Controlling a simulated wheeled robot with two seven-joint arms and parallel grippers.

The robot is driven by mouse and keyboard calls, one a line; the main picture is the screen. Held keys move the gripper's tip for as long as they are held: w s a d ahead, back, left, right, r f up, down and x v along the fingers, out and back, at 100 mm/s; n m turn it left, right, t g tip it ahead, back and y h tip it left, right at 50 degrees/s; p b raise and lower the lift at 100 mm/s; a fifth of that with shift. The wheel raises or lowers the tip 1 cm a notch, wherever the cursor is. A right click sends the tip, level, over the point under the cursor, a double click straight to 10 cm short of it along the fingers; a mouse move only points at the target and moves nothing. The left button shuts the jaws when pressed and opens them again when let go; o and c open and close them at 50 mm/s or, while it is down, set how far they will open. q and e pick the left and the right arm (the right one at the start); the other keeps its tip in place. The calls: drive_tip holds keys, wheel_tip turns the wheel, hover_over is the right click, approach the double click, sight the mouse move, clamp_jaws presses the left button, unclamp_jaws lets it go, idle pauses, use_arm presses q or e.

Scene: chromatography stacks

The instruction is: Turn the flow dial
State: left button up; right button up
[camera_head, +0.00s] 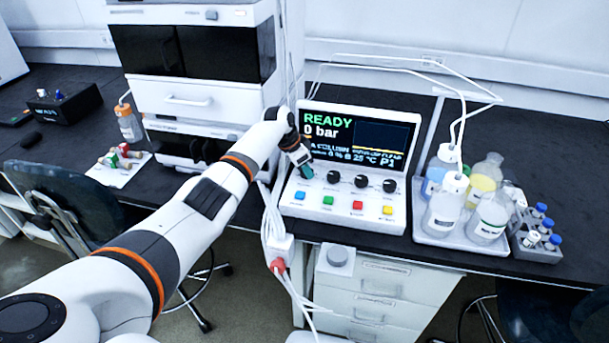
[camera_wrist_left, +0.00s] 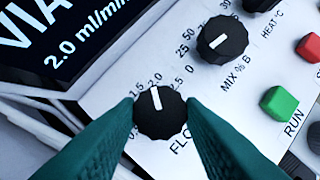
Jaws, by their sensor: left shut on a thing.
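The flow dial (camera_wrist_left: 160,113) is a black ribbed knob with a white pointer line, labelled "FLO…" in the left wrist view. Its pointer is nearly upright in that picture, between the 1.5 and 2.0 marks. My left gripper (camera_head: 305,171) reaches the left end of the white control console (camera_head: 342,213). Its two teal fingers are shut on the flow dial, one on each side. In the head view the gripper hides this dial. My right gripper is not in view.
Black mix dial (camera_wrist_left: 222,39) sits close beside the gripped dial. Colored buttons, including a green run button (camera_wrist_left: 279,103), lie in front. The console screen (camera_head: 354,138) reads READY, 0 bar. A bottle tray (camera_head: 440,240) stands right; white instrument stack (camera_head: 196,97) stands behind left.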

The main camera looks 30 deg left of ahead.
use_arm(q)
drive_tip(key=shift+m+b, duration=0.6)
drive_tip(key=o, duration=1)
drive_tip(key=shift+r, duration=0.1)
wheel_tip(320, 180, up, 10)
drive_tip(key=shift+s+f, duration=0.1)
drive_tip(key=shift+f, duration=0.1)
